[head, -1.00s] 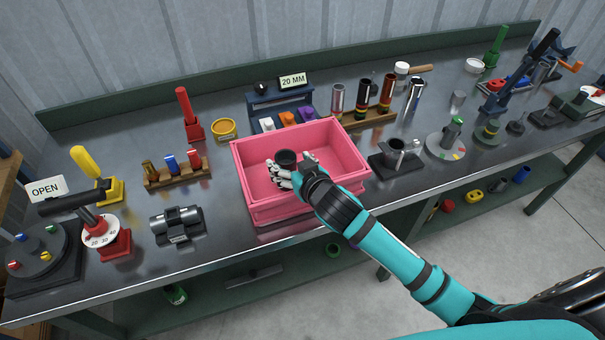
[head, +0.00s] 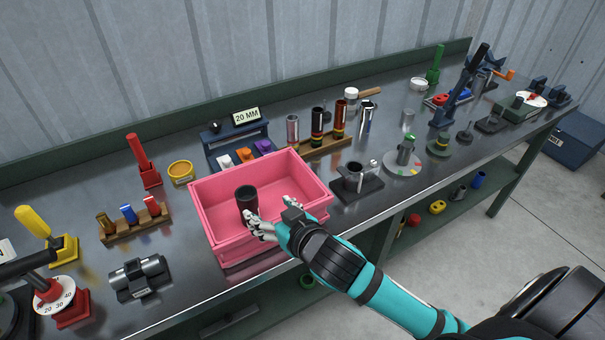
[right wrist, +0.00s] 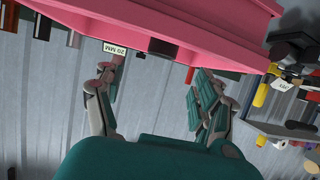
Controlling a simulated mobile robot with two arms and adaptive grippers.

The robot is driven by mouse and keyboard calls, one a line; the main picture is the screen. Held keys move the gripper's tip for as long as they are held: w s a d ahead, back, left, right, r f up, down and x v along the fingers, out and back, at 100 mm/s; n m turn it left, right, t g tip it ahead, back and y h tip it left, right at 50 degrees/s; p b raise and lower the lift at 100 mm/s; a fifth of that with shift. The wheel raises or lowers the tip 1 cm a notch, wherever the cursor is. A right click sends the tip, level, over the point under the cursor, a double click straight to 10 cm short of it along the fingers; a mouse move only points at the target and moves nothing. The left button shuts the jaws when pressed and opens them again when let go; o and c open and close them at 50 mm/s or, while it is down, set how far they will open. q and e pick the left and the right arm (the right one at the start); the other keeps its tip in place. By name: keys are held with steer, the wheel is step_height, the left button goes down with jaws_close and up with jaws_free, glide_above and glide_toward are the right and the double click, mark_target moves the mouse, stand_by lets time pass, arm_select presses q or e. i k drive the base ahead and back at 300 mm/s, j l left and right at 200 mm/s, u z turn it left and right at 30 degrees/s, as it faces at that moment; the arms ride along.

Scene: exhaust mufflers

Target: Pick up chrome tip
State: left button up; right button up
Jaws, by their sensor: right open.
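A shiny chrome tube (head: 366,117), which looks like the chrome tip, stands at the right end of the wooden rack on the bench. A shorter silver cylinder (head: 408,120) stands further right; I cannot tell which of the two the task names. My right gripper (head: 275,214) is open at the front of the pink bin (head: 216,243), well to the left of and nearer than both. A black cup (head: 246,196) is upright in the bin beside its left finger; contact is unclear. The right wrist view shows the spread, empty fingers (right wrist: 155,78). My left gripper is out of view.
The wooden rack (head: 328,146) also holds dark banded tubes (head: 317,127). A black holder (head: 357,184) and a grey turntable (head: 404,163) stand right of the bin. The "20 MM" stand (head: 235,140) is behind it. Bare bench lies between holder and rack.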

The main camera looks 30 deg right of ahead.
mark_target(366, 108)
steer(key=z, duration=1.3)
